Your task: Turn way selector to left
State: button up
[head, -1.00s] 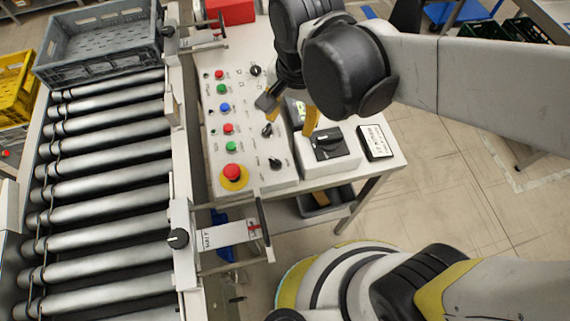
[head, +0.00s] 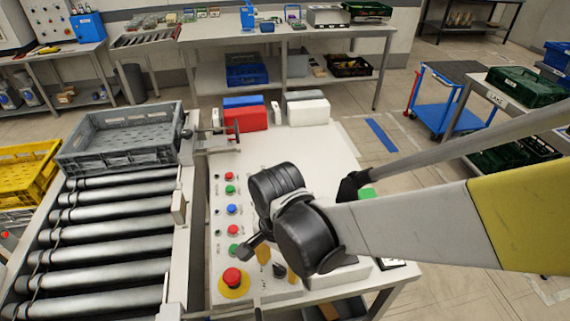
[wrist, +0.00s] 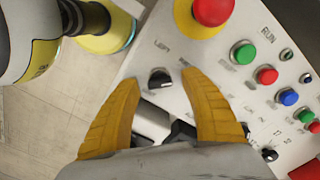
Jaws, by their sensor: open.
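The way selector (wrist: 160,78) is a small black rotary knob on the light control panel (head: 222,262), beside printed labels, one reading LEFT. It also shows in the head view (head: 279,270), partly covered by my gripper. Which way its pointer faces is too small to tell. My gripper (wrist: 159,80) is open, with its yellow fingers apart. In the wrist view the knob lies between and just beyond the fingertips. The fingers do not visibly touch it.
A red emergency-stop button (head: 232,276) on a yellow ring sits close to the knob. Several coloured push buttons line the panel. The roller conveyor (head: 110,230) runs on the left, carrying a grey crate (head: 120,140). Red and white boxes stand at the table's back.

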jog(key=shift+f, duration=0.1)
grip_shut()
jog(key=shift+n, duration=0.3)
jog(key=n, duration=0.3)
jog(key=shift+n, duration=0.3)
jog(key=n, duration=0.9)
jog(key=shift+n, duration=2.3)
